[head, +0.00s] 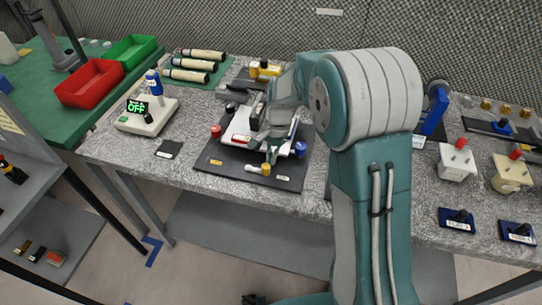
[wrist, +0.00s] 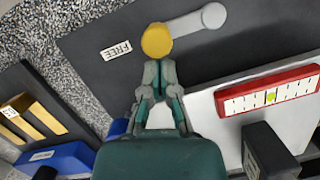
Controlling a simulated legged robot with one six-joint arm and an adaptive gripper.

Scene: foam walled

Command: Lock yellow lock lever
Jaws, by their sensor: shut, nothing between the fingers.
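The yellow lock lever shows in the wrist view as a yellow knob (wrist: 156,40) on a pale grey arm (wrist: 190,24) that runs right to a round end. A white label reading FREE (wrist: 117,49) lies beside the knob on the dark board (wrist: 85,50). In the head view the yellow knob (head: 266,169) is near the board's front edge, with the arm to its left. My gripper (wrist: 161,68) is shut and empty, its fingertips right beside the knob. I cannot tell whether they touch it. In the head view my gripper (head: 272,152) is above the board, partly hidden.
A white plate (wrist: 208,120) with a red-framed scale (wrist: 270,90) is near my gripper. The board also has a red knob (head: 215,131) and a blue knob (head: 300,149). A white device reading OFF (head: 160,118) stands left.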

